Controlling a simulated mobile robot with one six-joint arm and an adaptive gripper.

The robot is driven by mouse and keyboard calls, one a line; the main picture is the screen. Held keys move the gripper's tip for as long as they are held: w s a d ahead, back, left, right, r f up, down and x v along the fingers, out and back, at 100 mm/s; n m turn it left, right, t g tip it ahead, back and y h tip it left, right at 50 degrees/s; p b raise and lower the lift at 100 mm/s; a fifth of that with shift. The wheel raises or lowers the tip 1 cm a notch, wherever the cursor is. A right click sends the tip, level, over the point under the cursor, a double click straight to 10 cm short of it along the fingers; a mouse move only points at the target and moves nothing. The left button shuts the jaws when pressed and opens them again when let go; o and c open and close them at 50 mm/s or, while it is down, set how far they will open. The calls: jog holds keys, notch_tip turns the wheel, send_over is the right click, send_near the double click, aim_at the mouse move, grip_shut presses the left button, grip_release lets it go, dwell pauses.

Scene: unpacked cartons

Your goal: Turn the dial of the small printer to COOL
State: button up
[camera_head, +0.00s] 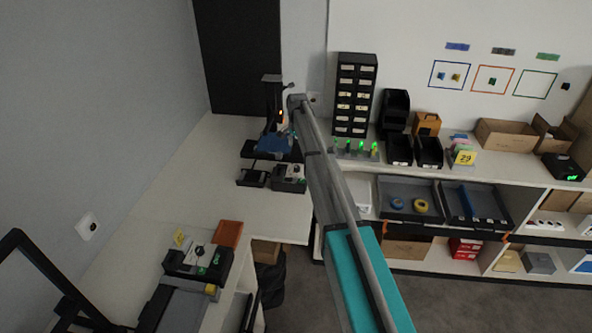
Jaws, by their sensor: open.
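A small dark printer (273,144) with an upright post and a blue top part stands at the far end of the left bench. In front of it is a grey-black control box (290,178) with a white dial face (293,170) and a small green light. The dial's pointer and lettering are too small to read. My arm reaches up the middle of the view, and its wrist ends beside the printer's post. My gripper (284,128) is small and dark against the printer there, above the control box. It is open; its fingers are hard to make out and I see nothing held.
A shelf unit with black bins (429,152) and grey trays (407,200) is on the right. The middle of the bench is clear.

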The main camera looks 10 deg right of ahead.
aim_at(297, 166)
jog(key=shift+f+b, duration=5.05)
jog(key=shift+f, duration=0.35)
grip_shut()
